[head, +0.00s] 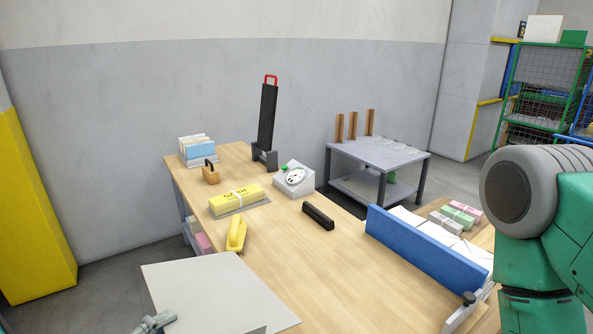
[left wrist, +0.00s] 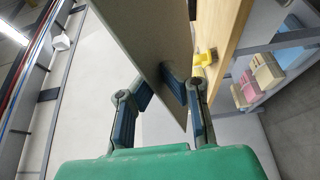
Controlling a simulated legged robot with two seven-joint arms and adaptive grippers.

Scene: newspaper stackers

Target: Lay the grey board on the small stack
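The grey board (head: 215,285) is a large flat sheet at the lower left in the head view, over the table's near left corner. My left gripper (head: 155,322) is at its near edge. In the left wrist view the board (left wrist: 150,35) passes between the blue-padded fingers of my left gripper (left wrist: 158,92), which are closed on it. A low yellow stack (head: 235,198) with a pale strap lies on a thin grey sheet on the table. A blue and white stack (head: 196,150) stands at the far left corner. My right gripper is out of view.
On the wooden table (head: 285,245) are a yellow tool (head: 236,235), a black bar (head: 318,216), a dial scale (head: 294,180), a wooden block with handle (head: 210,173) and a tall black holder (head: 267,120). A blue-fronted tray (head: 425,248) stands at right.

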